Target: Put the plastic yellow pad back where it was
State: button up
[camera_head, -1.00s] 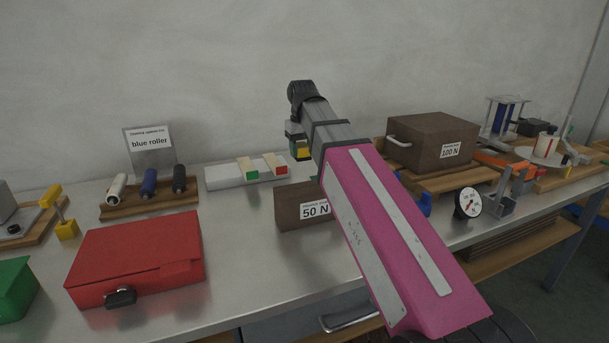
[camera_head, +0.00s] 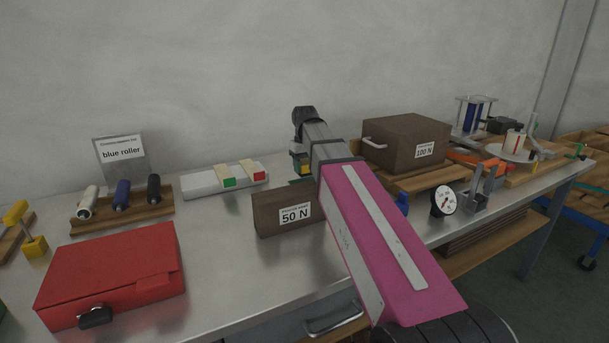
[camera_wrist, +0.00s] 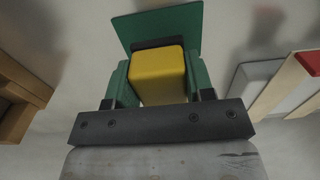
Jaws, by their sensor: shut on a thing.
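My gripper (camera_wrist: 158,80) is shut on the plastic yellow pad (camera_wrist: 158,75), which sits between its two green fingers in the wrist view. In the head view the yellow pad (camera_head: 303,168) shows small below the end of my arm, behind the 50 N block, over the back part of the bench. A flat green plate (camera_wrist: 165,28) lies just beyond the pad in the wrist view. I cannot tell whether the pad touches it.
The brown 50 N block (camera_head: 281,210) stands in front of my gripper. A white tray (camera_head: 200,184) with green-ended and red-ended blocks lies to the left. The brown 100 N box (camera_head: 403,142) is to the right. A red case (camera_head: 110,272) and roller rack (camera_head: 125,207) stand further left.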

aim_at(305, 173)
jog(key=shift+f, duration=1.6)
jog(key=o, duration=0.9)
jog(key=shift+f, duration=0.15)
jog(key=shift+o, duration=0.2)
notch_tip(305, 173, up, 12)
jog(key=shift+f, duration=0.2)
jog(key=shift+r, duration=0.4)
jog(key=shift+s, duration=0.15)
